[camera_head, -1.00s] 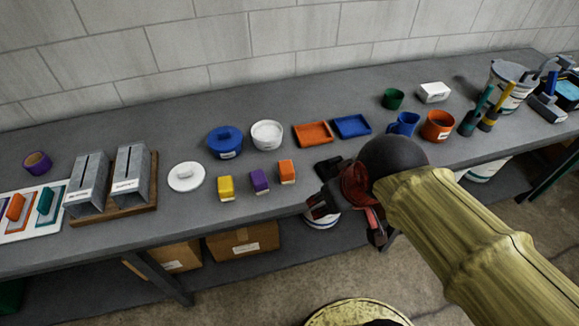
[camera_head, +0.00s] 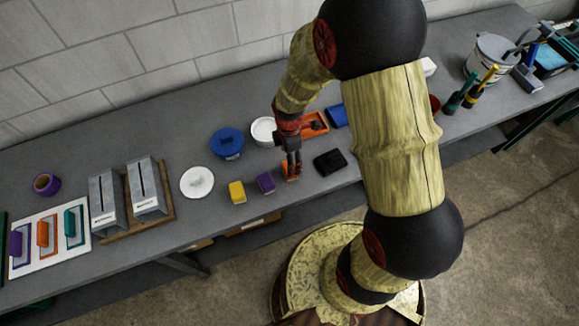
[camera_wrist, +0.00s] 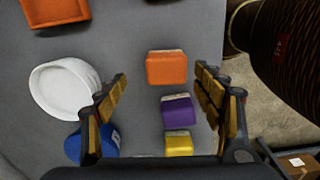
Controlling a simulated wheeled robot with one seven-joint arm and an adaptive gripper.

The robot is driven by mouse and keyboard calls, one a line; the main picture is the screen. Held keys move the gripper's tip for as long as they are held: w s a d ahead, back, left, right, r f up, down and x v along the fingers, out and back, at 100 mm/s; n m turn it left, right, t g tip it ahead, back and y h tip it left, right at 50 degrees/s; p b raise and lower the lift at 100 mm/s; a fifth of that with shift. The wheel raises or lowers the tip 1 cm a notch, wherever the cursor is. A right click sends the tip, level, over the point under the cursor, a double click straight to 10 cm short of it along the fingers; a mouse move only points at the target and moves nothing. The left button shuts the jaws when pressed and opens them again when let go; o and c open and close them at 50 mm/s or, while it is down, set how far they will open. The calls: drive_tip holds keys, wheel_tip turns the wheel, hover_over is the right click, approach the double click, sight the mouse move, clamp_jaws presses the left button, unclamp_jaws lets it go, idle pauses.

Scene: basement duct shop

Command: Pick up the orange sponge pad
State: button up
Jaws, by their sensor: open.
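The orange sponge pad (camera_head: 288,176) lies on the grey workbench near its front edge, partly hidden by my gripper in the head view. In the wrist view the orange sponge pad (camera_wrist: 167,68) shows whole, with a pale strip along its far edge. My gripper (camera_head: 291,165) is above the pad, pointing down. In the wrist view its open fingers (camera_wrist: 160,82) stand on either side of the row of pads, with nothing held between them. I cannot tell the exact height above the pad.
Purple (camera_head: 265,182) and yellow (camera_head: 237,192) pads lie left of the orange one. A black object (camera_head: 330,162) lies to its right. A white bowl (camera_wrist: 64,88), a blue pot (camera_head: 227,143) and an orange tray (camera_head: 315,122) stand behind. A white lid (camera_head: 197,182) lies farther left.

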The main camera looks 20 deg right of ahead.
drive_tip(key=f, duration=0.4)
drive_tip(key=s+f, duration=0.1)
drive_tip(key=f, duration=0.2)
drive_tip(key=shift+a, duration=0.1)
drive_tip(key=shift+r, duration=0.1)
drive_tip(key=shift+c, duration=0.6)
drive_tip(key=c, duration=1.1)
drive_tip(key=shift+c, duration=0.3)
